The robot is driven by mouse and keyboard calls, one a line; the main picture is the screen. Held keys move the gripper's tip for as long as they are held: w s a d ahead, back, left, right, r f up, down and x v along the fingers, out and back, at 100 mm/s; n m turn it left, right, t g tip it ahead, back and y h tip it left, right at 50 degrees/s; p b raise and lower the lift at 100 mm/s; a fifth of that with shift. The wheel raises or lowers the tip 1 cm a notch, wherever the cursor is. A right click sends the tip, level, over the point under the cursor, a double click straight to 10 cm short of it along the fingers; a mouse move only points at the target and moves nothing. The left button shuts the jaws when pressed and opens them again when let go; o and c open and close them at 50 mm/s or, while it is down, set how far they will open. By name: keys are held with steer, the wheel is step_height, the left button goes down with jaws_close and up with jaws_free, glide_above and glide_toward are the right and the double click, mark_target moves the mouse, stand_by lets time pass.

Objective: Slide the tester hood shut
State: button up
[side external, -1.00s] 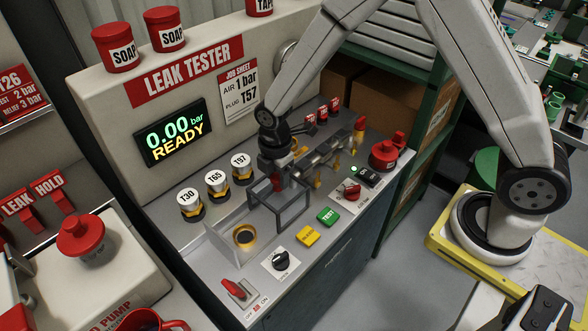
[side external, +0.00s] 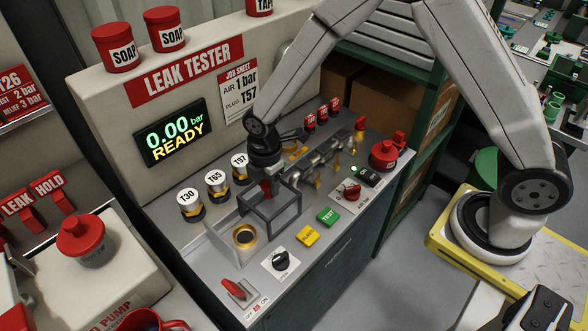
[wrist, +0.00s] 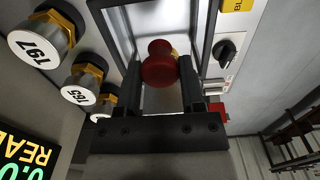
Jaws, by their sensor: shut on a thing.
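The tester hood is a grey-framed clear box (side external: 283,222) on the tester's bench top. Its dark frame (wrist: 207,35) also shows in the wrist view. My gripper (side external: 267,190) is over the hood, shut on its red knob (wrist: 160,66). In the wrist view my gripper's two dark fingers (wrist: 161,84) stand on either side of the knob. A round port with a yellow ring (side external: 244,236) lies just left of the hood frame, beside a clear panel. The hood's far side is partly hidden behind my gripper.
Plugs T30 (side external: 189,203), T65 (side external: 216,184) and T97 stand behind the hood. A yellow button (side external: 307,235), a green TEST button (side external: 327,216) and a black knob (side external: 281,259) lie in front. The display (side external: 173,133) reads 0.00 bar READY.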

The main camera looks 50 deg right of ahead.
mark_target(256, 205)
steer(key=shift+a, duration=0.15)
steer(key=shift+a, duration=3.4)
steer(key=shift+a, duration=0.9)
steer(key=o, duration=1)
steer(key=shift+c, duration=0.2)
